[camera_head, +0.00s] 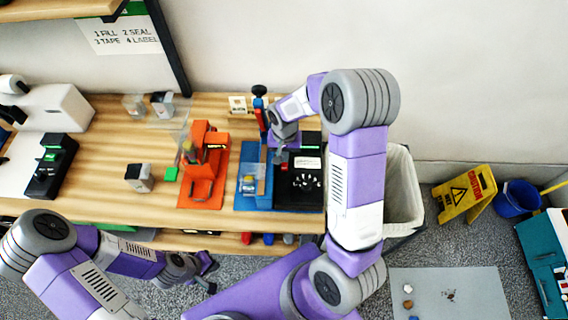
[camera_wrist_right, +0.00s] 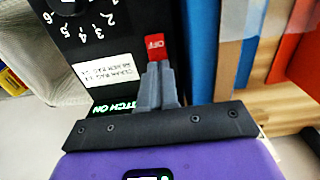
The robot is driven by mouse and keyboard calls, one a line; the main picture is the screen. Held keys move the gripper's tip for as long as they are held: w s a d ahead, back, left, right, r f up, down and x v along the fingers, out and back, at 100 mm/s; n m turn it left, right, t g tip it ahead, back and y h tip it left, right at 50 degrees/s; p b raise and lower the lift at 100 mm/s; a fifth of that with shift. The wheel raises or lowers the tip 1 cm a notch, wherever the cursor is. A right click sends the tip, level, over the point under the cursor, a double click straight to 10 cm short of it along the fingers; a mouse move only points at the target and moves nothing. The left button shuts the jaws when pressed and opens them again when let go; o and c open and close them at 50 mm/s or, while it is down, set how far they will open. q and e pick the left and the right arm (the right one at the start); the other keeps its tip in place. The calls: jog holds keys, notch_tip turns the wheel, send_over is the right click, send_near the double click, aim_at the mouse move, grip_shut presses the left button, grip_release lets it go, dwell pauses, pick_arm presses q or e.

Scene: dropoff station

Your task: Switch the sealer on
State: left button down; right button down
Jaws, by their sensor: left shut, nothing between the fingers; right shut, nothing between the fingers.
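The sealer stands on a blue base (camera_head: 246,200) near the table's right end. Its black control box (camera_head: 301,202) has a dial with numbers (camera_wrist_right: 78,8) and a white label (camera_wrist_right: 110,69). A red rocker switch (camera_wrist_right: 154,46) marked OFF sits beside the label. My right gripper (camera_head: 279,154) is over the box, shut and empty. In the right wrist view its fingertips (camera_wrist_right: 155,68) are right by the switch; I cannot tell whether they touch it. My left gripper (camera_head: 211,277) is shut, low in front of the table.
An orange tool (camera_head: 205,150) stands left of the sealer. A pale bin (camera_head: 404,190) stands off the table's right end.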

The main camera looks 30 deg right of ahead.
jog(key=shift+f, duration=0.4)
jog(key=shift+r, duration=0.2)
jog(key=shift+r+p, duration=2.45)
jog(key=shift+r, duration=0.95)
